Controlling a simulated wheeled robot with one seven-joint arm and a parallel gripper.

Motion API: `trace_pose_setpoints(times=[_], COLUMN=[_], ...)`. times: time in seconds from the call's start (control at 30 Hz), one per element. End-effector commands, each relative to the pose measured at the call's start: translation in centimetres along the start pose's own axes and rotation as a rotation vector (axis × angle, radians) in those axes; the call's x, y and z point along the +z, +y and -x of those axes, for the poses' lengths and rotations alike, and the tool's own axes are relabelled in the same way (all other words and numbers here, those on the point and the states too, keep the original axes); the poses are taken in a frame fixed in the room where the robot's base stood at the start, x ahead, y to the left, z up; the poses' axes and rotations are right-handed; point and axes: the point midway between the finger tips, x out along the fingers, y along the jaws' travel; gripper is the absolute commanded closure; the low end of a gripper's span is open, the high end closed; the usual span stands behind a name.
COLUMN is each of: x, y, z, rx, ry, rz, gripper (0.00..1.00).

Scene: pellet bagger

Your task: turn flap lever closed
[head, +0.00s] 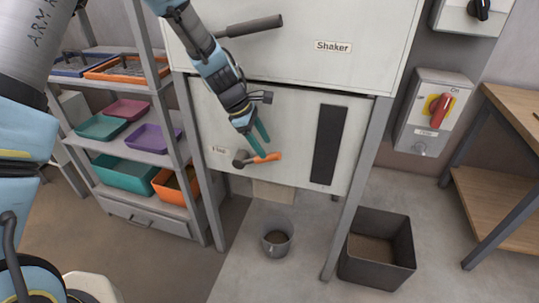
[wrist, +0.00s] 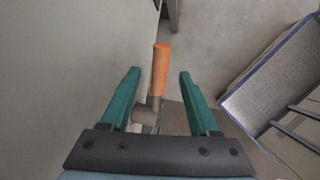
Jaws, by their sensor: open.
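The flap lever (head: 262,158) is on the lower left of the pale machine's front panel, beside a small label (head: 219,150). It has a dark pivot and an orange handle pointing right and slightly up in the head view. My gripper (head: 257,140) is open just above the lever, with its green fingers pointing down. In the wrist view the orange handle (wrist: 161,70) lies in line between the two green fingers of my gripper (wrist: 158,85), with a visible gap on each side.
A dark vertical strip (head: 328,145) is right of the lever. Above is the Shaker panel with a dark handle (head: 252,26). A grey bucket (head: 277,239) and a dark bin (head: 378,276) stand on the floor below. A shelf with trays (head: 150,208) is at left.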

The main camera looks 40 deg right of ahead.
Motion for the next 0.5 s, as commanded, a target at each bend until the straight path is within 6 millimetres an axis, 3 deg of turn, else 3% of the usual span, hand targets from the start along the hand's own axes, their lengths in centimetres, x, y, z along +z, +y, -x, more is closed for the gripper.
trace_pose_setpoints(times=[0.23,0.5], x=[0.0,0.0], y=[-0.1,0.0], z=[-4.3,-6.2], rx=[-0.002,0.001], ry=[0.0,0.001], rz=[0.0,-0.001], gripper=[0.38,0.38])
